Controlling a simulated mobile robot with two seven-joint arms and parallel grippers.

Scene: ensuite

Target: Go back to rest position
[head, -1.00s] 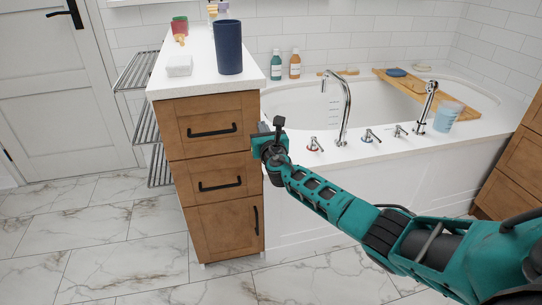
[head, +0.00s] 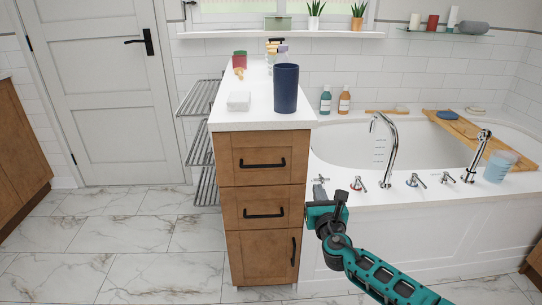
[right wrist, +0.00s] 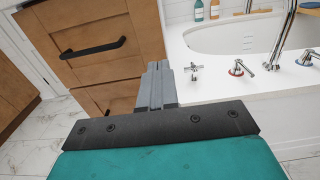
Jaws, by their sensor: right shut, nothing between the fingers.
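My right gripper (head: 330,194) is in the head view, just right of the wooden drawer cabinet (head: 262,205) and in front of the bathtub's white side. Its fingers are shut together with nothing between them. The right wrist view shows the closed fingers (right wrist: 157,88) pointing forward, with the cabinet at the left and the tub taps beyond. My left gripper is in neither view.
The cabinet top holds a dark blue cup (head: 286,88), a white block (head: 239,101) and several small items. A wire rack (head: 202,150) is on its left side. The bathtub (head: 430,145) has taps and a wooden tray (head: 470,135). Marble floor (head: 110,240) is clear at the left.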

